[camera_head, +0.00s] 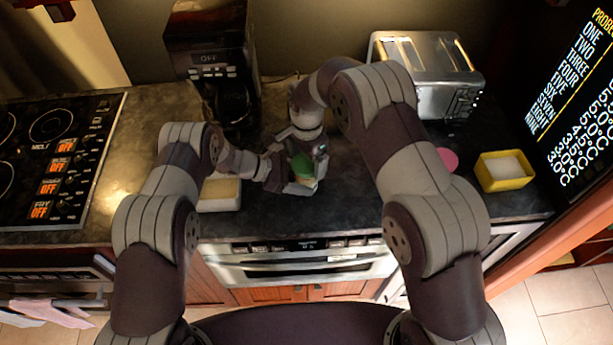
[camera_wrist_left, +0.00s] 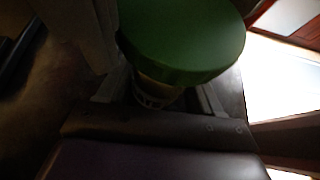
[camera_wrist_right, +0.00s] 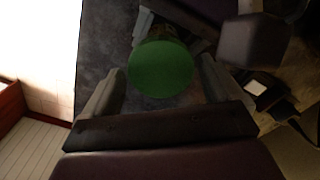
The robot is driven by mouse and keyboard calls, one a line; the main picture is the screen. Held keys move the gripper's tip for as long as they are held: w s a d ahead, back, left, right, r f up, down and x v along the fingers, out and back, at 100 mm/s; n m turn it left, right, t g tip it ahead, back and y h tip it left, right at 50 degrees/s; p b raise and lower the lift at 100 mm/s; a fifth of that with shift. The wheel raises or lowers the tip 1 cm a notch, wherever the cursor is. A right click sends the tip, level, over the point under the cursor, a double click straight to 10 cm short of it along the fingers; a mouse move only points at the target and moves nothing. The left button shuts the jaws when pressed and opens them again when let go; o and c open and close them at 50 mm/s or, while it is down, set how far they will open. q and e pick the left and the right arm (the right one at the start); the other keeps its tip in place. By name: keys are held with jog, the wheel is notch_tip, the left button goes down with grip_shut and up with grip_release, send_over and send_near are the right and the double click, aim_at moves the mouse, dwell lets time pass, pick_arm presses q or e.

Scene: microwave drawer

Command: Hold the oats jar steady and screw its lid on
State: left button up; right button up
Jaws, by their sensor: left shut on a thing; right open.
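The oats jar stands on the counter with its green lid (camera_head: 302,167) on top; the jar's body is mostly hidden by my grippers in the head view. In the left wrist view the green lid (camera_wrist_left: 182,38) is large, with a strip of the jar (camera_wrist_left: 155,92) below it. My left gripper (camera_head: 279,170) is shut on the jar from the left, below the lid. My right gripper (camera_wrist_right: 163,88) is open above the jar, its fingers on either side of the lid (camera_wrist_right: 160,68) with gaps visible. How tightly the lid sits on the jar cannot be told.
A coffee maker (camera_head: 212,60) stands behind on the left and a toaster (camera_head: 425,75) behind on the right. A pale yellow-topped container (camera_head: 220,193) is left of the jar. A pink round item (camera_head: 448,159) and a yellow box (camera_head: 504,171) lie right. A stove is far left.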

jog(key=n, duration=1)
jog(key=shift+s+a+n, duration=0.1)
jog(key=shift+n, duration=0.3)
jog(key=n, duration=1.1)
jog(key=shift+n, duration=0.3)
jog(key=c, duration=1)
jog(key=shift+o, duration=0.2)
jog(key=m, duration=0.4)
jog(key=shift+m, duration=0.3)
jog(key=m, duration=0.5)
jog(key=shift+m, duration=0.4)
jog(key=m, duration=0.8)
jog(key=o, duration=1)
jog(key=shift+c, duration=0.2)
